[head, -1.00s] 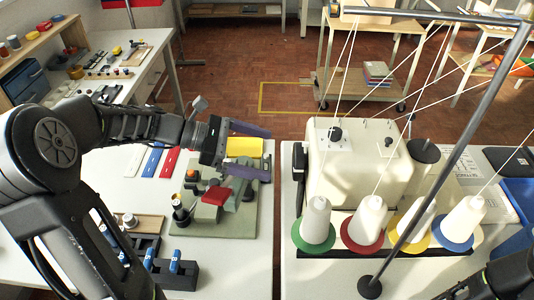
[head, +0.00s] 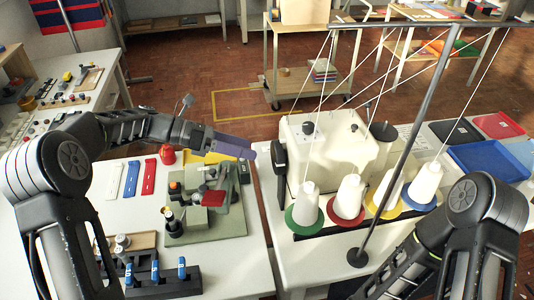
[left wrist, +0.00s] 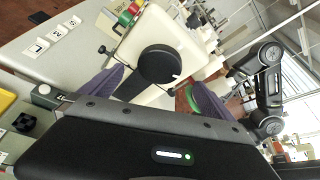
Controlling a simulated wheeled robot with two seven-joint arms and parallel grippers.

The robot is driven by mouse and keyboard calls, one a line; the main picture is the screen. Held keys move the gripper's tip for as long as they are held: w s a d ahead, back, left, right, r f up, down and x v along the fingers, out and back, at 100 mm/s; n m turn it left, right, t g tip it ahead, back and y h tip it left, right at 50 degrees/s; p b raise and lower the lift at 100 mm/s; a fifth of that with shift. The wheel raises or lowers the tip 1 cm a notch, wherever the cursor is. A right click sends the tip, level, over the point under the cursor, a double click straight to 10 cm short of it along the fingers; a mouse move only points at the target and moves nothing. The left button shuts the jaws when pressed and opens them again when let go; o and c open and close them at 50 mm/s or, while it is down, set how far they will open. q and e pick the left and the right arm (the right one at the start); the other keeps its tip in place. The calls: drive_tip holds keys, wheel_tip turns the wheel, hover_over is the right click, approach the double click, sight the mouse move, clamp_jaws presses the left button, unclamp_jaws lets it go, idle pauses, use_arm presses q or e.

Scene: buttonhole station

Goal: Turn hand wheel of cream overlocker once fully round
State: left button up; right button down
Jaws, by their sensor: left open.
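The cream overlocker (head: 335,148) stands on the right-hand table. Its black round hand wheel (head: 279,166) is on its left side, seen nearly edge-on in the head view. In the left wrist view the hand wheel (left wrist: 160,63) is face-on, with a small pale mark at its right edge. My left gripper (head: 236,150) is open and just left of the wheel in the head view. Its purple fingers (left wrist: 155,84) point toward the wheel, one on each side in the left wrist picture, with no contact visible. My right arm is at the lower right, its gripper out of view.
Thread cones (head: 348,196) on coloured discs stand before the overlocker, with a metal thread stand (head: 398,150) and taut threads above. A green fixture board (head: 212,222) lies on the left table. A blue tray (head: 487,160) is at the right. A gap separates the tables.

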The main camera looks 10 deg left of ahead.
sight(273, 156)
use_arm(q)
drive_tip(key=p+x, duration=0.1)
drive_tip(key=x, duration=0.6)
drive_tip(key=shift+d, duration=0.2)
drive_tip(key=c, duration=1.3)
drive_tip(key=m+t+b, duration=0.1)
drive_tip(key=m+b, duration=0.1)
drive_tip(key=shift+s+f+y+b, duration=0.1)
drive_tip(key=shift+y+b, duration=0.2)
drive_tip(key=shift+b, duration=0.1)
drive_tip(key=m+t+b, duration=0.1)
drive_tip(key=m+b, duration=0.1)
drive_tip(key=b, duration=0.1)
drive_tip(key=shift+s+d+t+b, duration=0.1)
drive_tip(key=shift+s+t+b, duration=0.05)
drive_tip(key=shift+t+b, duration=0.25)
drive_tip(key=shift+m+y, duration=0.3)
drive_tip(key=shift+m, duration=0.1)
